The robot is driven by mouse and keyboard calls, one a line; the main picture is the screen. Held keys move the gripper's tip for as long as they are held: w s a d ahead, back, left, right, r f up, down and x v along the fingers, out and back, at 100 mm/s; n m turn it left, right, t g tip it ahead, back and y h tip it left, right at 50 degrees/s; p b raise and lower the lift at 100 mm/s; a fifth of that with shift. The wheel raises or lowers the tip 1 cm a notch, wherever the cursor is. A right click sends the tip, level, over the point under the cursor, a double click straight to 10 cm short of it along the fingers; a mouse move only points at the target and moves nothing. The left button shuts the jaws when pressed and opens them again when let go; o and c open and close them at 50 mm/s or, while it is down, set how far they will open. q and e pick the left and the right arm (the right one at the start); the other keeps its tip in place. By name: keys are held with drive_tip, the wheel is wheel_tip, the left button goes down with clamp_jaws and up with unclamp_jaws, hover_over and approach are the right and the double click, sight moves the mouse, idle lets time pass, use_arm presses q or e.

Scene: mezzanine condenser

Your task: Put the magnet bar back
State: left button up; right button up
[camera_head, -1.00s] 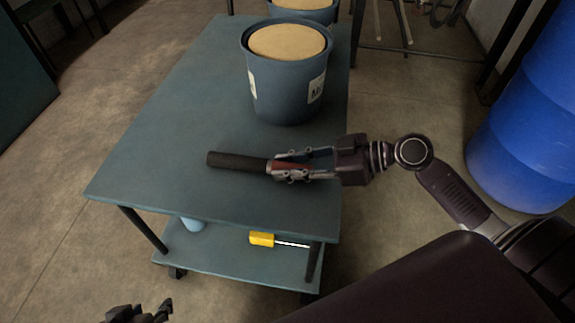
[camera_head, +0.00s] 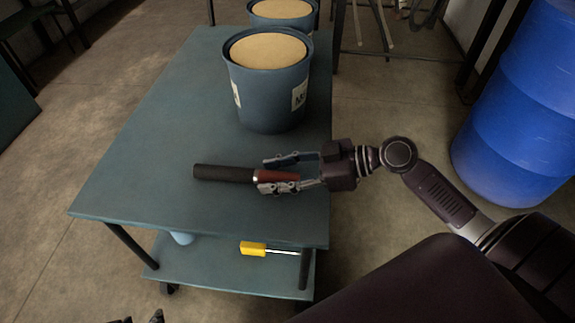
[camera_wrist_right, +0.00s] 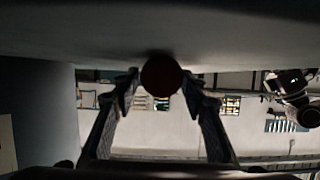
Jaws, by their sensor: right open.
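The magnet bar (camera_head: 224,173), a dark rod with a red end part, lies on the top of the blue-grey cart (camera_head: 140,190), near its front edge. My right gripper (camera_head: 263,175) is open, with one finger on each side of the bar's red end. In the right wrist view the round red end (camera_wrist_right: 161,75) shows between the two spread fingertips (camera_wrist_right: 161,80), with gaps on both sides. Only the tips of my left gripper (camera_head: 142,318) show at the bottom edge; their opening is unclear.
A blue-grey bucket (camera_head: 266,100) with a tan top stands behind the bar on the cart, with another bucket (camera_head: 284,12) beyond. A yellow-handled tool (camera_head: 253,248) lies on the lower shelf. A blue barrel (camera_head: 520,110) stands at the right. The cart top's left part is clear.

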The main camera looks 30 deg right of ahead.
drive_tip(key=shift+s+d+r, duration=0.25)
drive_tip(key=shift+s+d, duration=0.05)
drive_tip(key=shift+d, duration=0.15)
drive_tip(key=p+v, duration=0.1)
drive_tip(key=v, duration=0.8)
drive_tip(key=shift+s+d+r, duration=0.15)
drive_tip(key=shift+d, duration=0.05)
use_arm(q)
drive_tip(key=s+a+f+g, duration=0.1)
drive_tip(key=s+a+g, duration=0.1)
drive_tip(key=s, duration=0.4)
drive_tip(key=shift+s+f+g+y, duration=0.2)
drive_tip(key=shift+g+y, duration=0.2)
drive_tip(key=shift+g, duration=0.1)
use_arm(e)
drive_tip(key=shift+s+d+r, duration=0.2)
drive_tip(key=shift+s+d, duration=0.2)
drive_tip(key=shift+d, duration=0.1)
